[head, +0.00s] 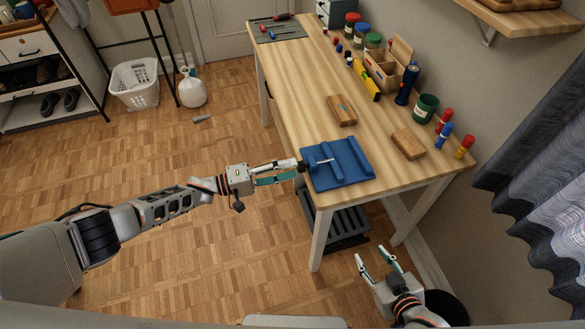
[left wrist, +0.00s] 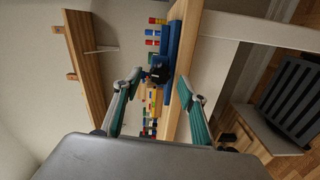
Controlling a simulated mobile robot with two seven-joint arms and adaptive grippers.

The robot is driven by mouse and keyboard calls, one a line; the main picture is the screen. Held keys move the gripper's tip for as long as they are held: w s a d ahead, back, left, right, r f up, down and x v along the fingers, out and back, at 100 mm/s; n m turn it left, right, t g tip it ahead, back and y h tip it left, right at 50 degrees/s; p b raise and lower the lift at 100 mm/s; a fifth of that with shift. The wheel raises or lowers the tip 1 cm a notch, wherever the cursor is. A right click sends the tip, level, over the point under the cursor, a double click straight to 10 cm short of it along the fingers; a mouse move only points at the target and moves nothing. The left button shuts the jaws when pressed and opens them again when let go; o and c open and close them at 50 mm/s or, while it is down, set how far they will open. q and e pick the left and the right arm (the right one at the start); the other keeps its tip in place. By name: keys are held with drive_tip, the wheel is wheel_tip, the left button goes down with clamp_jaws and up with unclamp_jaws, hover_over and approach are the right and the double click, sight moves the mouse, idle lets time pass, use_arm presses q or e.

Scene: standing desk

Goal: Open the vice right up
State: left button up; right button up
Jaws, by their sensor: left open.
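The blue vice (head: 356,173) lies on the near left corner of the wooden desk, with a space showing between its jaw blocks and a light metal rod (head: 325,160) across it. Its dark handle end (head: 301,165) points left past the desk edge. My left gripper (head: 297,170) is open at that end. In the left wrist view, the dark handle end (left wrist: 158,72) shows between the two spread fingers (left wrist: 167,85), and part of the blue vice (left wrist: 181,62) is behind it. I cannot tell whether the fingers touch it. My right gripper (head: 375,256) is open and empty, low in front of the desk.
Wooden blocks (head: 341,110) (head: 408,144) lie on the desk near the vice. Jars, a wooden caddy (head: 392,70), a yellow level (head: 366,80) and coloured tubes (head: 443,135) line the wall side. A dark slatted crate (head: 340,221) stands below the desk.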

use_arm(q)
drive_tip(key=v, duration=1)
